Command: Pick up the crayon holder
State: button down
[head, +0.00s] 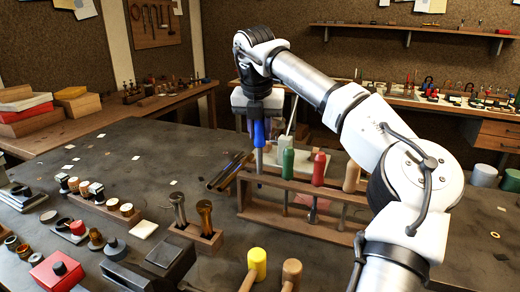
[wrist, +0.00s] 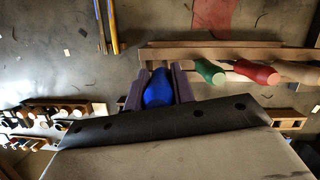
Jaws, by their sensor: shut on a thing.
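My gripper (head: 258,122) points down at the left end of a wooden tool rack (head: 290,230). It is shut on the blue handle of a tool (head: 259,133), with a thin shaft hanging below the handle. In the wrist view the blue handle (wrist: 158,90) sits between the two fingers. The tool is upright; I cannot tell whether its tip is clear of the rack. Nothing is plainly recognisable as a crayon holder apart from possibly this blue-handled tool.
Green (head: 288,162), red (head: 320,168) and wooden-handled (head: 351,176) tools stand in the rack to the right. Dark rods (head: 228,172) lie left of it. A wooden block with two tools (head: 205,238) and a yellow mallet (head: 257,262) are nearer. The table's back left is mostly clear.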

notch_tip(320, 180, up, 12)
jog(key=shift+f+p, duration=0.1)
jog(key=shift+p, duration=0.7)
jog(key=shift+r, duration=0.4)
